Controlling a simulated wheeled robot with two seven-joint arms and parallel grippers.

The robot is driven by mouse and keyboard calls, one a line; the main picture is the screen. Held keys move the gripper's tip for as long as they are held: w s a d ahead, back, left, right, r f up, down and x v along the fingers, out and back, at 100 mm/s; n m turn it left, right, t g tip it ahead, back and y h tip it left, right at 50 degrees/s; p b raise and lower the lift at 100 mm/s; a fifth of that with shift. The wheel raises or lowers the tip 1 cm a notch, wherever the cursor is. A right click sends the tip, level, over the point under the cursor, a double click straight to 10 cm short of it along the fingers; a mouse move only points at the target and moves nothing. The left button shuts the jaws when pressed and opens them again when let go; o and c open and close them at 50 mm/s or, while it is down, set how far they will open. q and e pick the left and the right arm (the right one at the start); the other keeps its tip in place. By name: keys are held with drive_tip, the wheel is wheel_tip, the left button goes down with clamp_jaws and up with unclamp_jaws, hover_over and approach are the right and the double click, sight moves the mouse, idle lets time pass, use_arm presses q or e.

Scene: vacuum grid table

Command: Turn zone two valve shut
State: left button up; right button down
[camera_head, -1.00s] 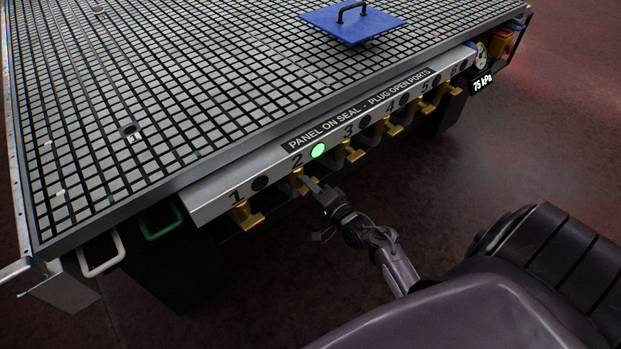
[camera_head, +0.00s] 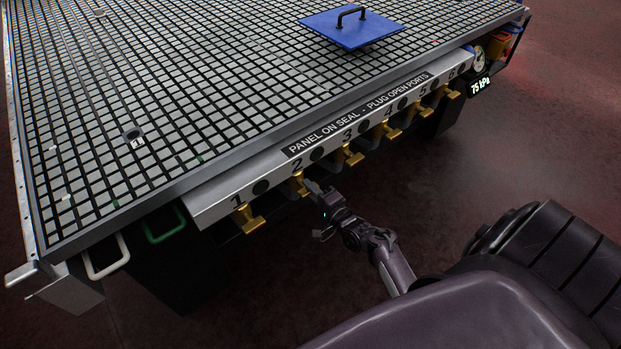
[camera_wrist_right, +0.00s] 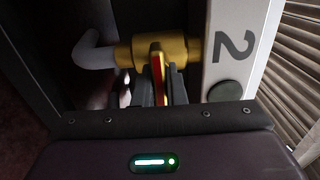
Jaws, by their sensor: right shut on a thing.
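The zone two valve (camera_head: 298,184) is a brass fitting under the front rail, below the number 2. In the right wrist view its brass body (camera_wrist_right: 190,48) joins a grey elbow pipe, and its lever (camera_wrist_right: 157,72) with a red face points toward me. My right gripper (camera_head: 309,188) is at this valve, its dark fingers (camera_wrist_right: 160,90) shut on the lever, which partly hides it. The round lamp (camera_head: 316,154) beside the 2 is dark, and it looks dark in the wrist view (camera_wrist_right: 226,91) too. My left gripper is not in view.
Neighbouring brass valves stand close by, one (camera_head: 249,219) under 1 and another (camera_head: 349,155) under 3. The gridded table (camera_head: 200,80) overhangs them. A blue panel (camera_head: 350,30) with a black handle lies on top. A display (camera_head: 481,86) reads 75 kPa.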

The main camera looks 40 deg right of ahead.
drive_tip(key=c, duration=1.5)
unclamp_jaws()
drive_tip(key=shift+s, duration=0.1)
drive_tip(key=s, duration=0.7)
drive_tip(key=shift+s+d, duration=0.3)
drive_tip(key=shift+d, duration=0.05)
